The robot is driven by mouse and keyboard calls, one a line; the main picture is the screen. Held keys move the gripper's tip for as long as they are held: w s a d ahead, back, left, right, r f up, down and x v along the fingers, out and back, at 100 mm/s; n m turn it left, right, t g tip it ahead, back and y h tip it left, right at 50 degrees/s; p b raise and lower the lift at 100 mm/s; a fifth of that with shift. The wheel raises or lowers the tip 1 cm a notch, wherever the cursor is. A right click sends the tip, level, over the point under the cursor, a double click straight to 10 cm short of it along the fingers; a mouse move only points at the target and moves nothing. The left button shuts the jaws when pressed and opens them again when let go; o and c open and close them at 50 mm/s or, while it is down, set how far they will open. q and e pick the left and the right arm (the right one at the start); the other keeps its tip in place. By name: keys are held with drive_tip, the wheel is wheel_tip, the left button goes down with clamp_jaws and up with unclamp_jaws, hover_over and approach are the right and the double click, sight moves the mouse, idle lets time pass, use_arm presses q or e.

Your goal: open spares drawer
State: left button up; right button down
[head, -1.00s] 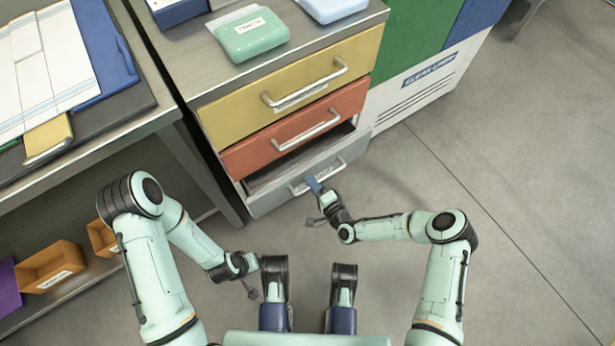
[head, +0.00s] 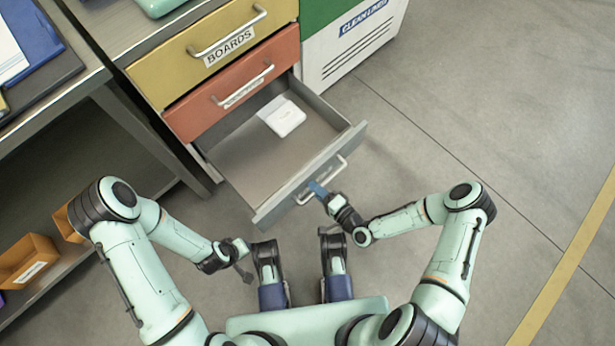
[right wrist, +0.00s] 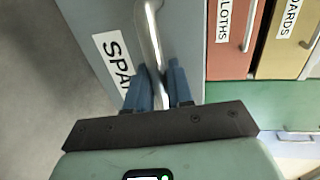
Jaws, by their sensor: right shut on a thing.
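The spares drawer (head: 240,165) is the grey bottom drawer of the cabinet, and it stands well out from it. A white packet (head: 283,117) lies inside near the back. My right gripper (head: 318,190) is at the drawer's front, shut on its metal bar handle (head: 330,178). In the right wrist view the blue fingers (right wrist: 160,85) are on either side of the handle (right wrist: 151,35), beside a label partly reading "SPA" (right wrist: 112,62). My left gripper (head: 240,250) hangs at lower left, away from the drawer; its jaws are too small to judge.
Above are a shut red drawer (head: 225,100) and a shut yellow drawer (head: 190,65) labelled "BOARDS". A workbench (head: 60,125) stands at left, with orange bins (head: 28,262) below it. A green and white unit (head: 350,45) stands at right. The floor at right is clear.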

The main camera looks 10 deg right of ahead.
use_arm(q)
drive_tip(key=shift+w+r, duration=0.25)
use_arm(e)
drive_tip(key=shift+f+v, duration=0.15)
drive_tip(key=shift+v, duration=0.7)
drive_tip(key=shift+f+v, duration=0.2)
drive_tip(key=shift+v, duration=0.65)
use_arm(q)
drive_tip(key=shift+d, duration=0.1)
use_arm(e)
drive_tip(key=c, duration=1.2)
unclamp_jaws()
drive_tip(key=shift+o, duration=0.2)
use_arm(q)
drive_tip(key=shift+t, duration=0.5)
drive_tip(key=r, duration=0.1)
drive_tip(key=w+r+p, duration=0.1)
drive_tip(key=d+r+p, duration=0.1)
drive_tip(key=shift+w+r, duration=0.25)
drive_tip(key=shift+w, duration=0.1)
use_arm(e)
drive_tip(key=v, duration=1.3)
drive_tip(key=shift+s+d, duration=0.15)
drive_tip(key=shift+s, duration=0.05)
